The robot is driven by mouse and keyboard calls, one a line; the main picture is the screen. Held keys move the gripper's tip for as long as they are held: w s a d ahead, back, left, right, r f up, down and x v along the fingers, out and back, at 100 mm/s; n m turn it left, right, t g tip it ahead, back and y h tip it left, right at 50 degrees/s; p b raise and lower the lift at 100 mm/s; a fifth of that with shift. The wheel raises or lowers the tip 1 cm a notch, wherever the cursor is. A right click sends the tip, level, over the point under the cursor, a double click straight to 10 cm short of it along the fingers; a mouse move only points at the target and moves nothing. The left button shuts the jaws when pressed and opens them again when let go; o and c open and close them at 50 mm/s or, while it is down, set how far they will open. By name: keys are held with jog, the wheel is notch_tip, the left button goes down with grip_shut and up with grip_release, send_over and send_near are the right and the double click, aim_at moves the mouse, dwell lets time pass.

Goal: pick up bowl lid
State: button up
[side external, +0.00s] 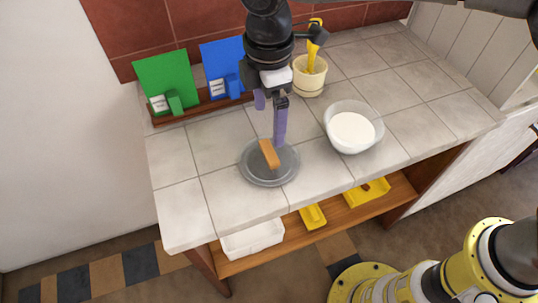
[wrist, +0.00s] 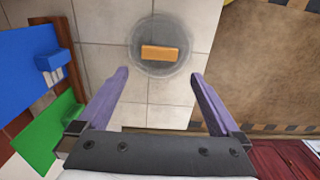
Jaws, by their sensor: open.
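The bowl lid (side external: 262,172) is a round, clear grey disc lying on the tiled counter, with an orange-brown bar handle (side external: 269,154) across its middle. In the wrist view the lid (wrist: 147,65) lies ahead of the fingertips, with its handle (wrist: 160,53) between their lines. My gripper (side external: 271,120) has purple fingers pointing down above and just behind the lid. In the wrist view my gripper (wrist: 159,76) is wide open with nothing between its fingers. I see no contact with the handle.
A glass bowl of white contents (side external: 352,130) stands to the right of the lid. A cream pot with yellow utensils (side external: 309,75) stands at the back. Green (side external: 165,83) and blue (side external: 222,65) boards stand in a wooden rack at back left. The counter's front edge is close to the lid.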

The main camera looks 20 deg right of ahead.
aim_at(269, 151)
notch_tip(269, 151, down, 10)
jog(key=shift+r, duration=0.2)
dwell(0.3)
jog(key=shift+c, duration=0.3)
jog(key=c, duration=1.1)
jog(key=shift+o, duration=0.2)
jog(key=shift+r, duration=0.15)
